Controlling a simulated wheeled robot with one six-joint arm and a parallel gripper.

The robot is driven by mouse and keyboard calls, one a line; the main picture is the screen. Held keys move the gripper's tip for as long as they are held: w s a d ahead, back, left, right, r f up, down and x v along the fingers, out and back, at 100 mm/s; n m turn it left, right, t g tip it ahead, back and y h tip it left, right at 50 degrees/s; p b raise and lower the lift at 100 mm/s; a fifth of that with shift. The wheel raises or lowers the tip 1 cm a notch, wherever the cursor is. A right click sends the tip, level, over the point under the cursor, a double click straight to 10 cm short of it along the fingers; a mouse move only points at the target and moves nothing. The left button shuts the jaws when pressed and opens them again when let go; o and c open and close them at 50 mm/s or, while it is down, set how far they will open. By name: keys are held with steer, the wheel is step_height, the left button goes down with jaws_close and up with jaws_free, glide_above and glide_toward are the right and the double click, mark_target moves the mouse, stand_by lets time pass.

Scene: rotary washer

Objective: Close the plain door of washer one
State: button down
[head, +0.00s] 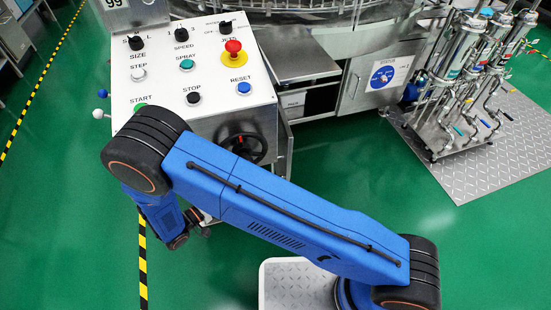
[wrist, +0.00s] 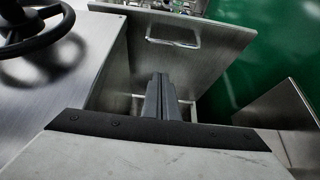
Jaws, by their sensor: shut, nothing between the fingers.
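A plain grey metal door (wrist: 205,58) with a bar handle (wrist: 172,43) stands ajar in the upper middle of the wrist view, angled out from the washer front. In the head view, what looks like the same door (head: 285,148) shows nearly edge-on, right of the handwheel. My gripper (wrist: 160,80) is shut and empty, its fingers pointing toward the lower part of the door. I cannot tell whether they touch it. In the head view my arm hides part of the washer front, and the fingertips are not clear.
A black handwheel (head: 243,148) sits on the washer front, left of the door. The control panel (head: 190,65) with knobs and buttons is above. A cabinet door with a round blue sign (head: 383,76) is to the right. Green floor (head: 350,160) is open in front.

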steer(key=s+d+x, duration=0.2)
steer(key=x, duration=1.2)
steer(key=shift+f, duration=0.15)
steer(key=shift+s, duration=0.1)
